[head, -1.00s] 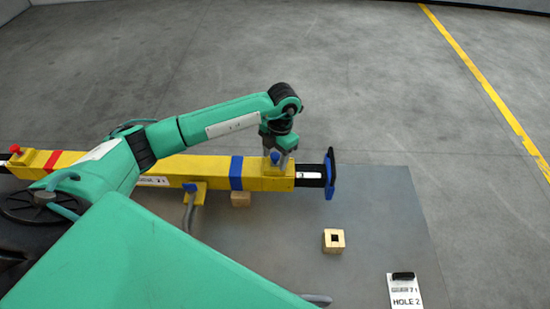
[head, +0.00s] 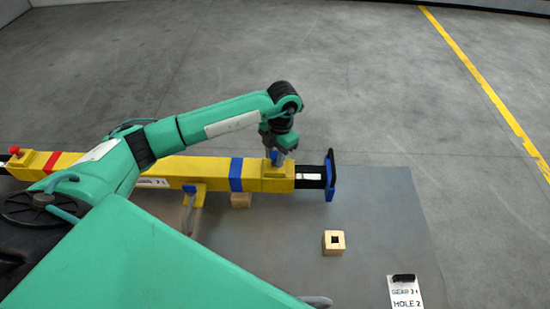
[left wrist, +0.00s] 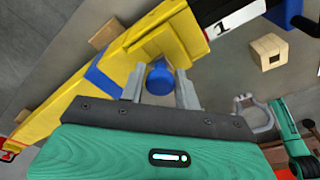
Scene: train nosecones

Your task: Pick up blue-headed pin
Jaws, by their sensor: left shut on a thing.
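The blue-headed pin (head: 275,157) stands at the right end of the long yellow beam (head: 208,168), beside the blue band. In the left wrist view its round blue head (left wrist: 160,78) lies between the two grey fingers. My left gripper (head: 280,160) points down at the beam's top and is shut on the pin. I cannot tell whether the pin's shaft is still in the beam. A red-headed pin (head: 14,150) stands at the beam's far left end.
A wooden block with a square hole (head: 333,246) sits on the grey mat (head: 385,220), near a "HOLE 2" sign (head: 405,292). A blue end plate (head: 330,175) stands at the beam's right end. A yellow bracket with a blue top (head: 190,189) juts from the beam's front.

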